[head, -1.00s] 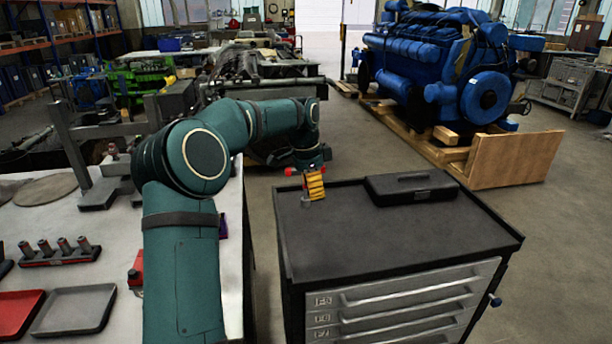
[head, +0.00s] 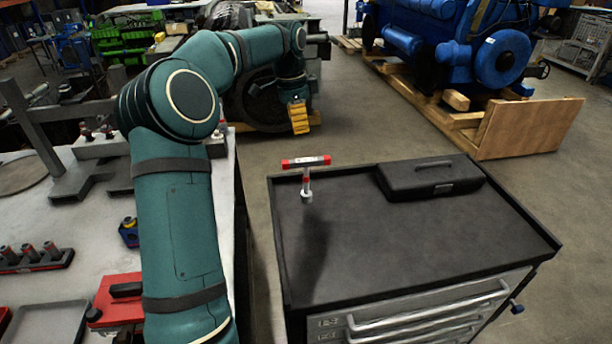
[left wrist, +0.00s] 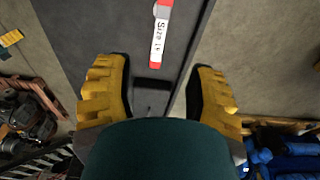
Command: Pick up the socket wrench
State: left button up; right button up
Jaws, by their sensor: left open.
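The socket wrench (head: 306,175) stands upright as a T shape near the far left corner of the black-topped cabinet (head: 400,245). Its crossbar is white with red ends. In the left wrist view the labelled crossbar (left wrist: 160,34) lies ahead of the fingertips. My left gripper (head: 299,117) has yellow fingers and hangs past the cabinet's far edge in the head view, apart from the wrench. In the left wrist view my left gripper (left wrist: 160,78) is open with nothing held between its fingers. My right gripper is not in view.
A closed black case (head: 430,177) lies at the cabinet's back right. The rest of the cabinet top is clear. A workbench (head: 60,220) with trays and sockets is at left. A blue engine (head: 450,45) on a wooden pallet stands behind at right.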

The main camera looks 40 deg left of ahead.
aim_at(306, 160)
pick_arm(q)
jog(key=f, duration=0.5)
jog(key=f+b, duration=0.1)
jog(key=f, duration=0.2)
jog(key=shift+w+d, duration=0.25)
jog(key=shift+d, duration=0.15)
jog(key=shift+w+d+f+b, duration=0.1)
jog(key=shift+w+f, duration=0.1)
jog(key=shift+f, duration=0.75)
jog(key=shift+w+d+f+b, duration=0.1)
jog(key=shift+w+f, duration=0.05)
jog(key=shift+f, duration=0.75)
jog(key=shift+w+d+f+b, duration=0.1)
jog(key=shift+w+f, duration=0.1)
jog(key=shift+f, duration=0.75)
jog(key=shift+r, duration=0.1)
grip_shut()
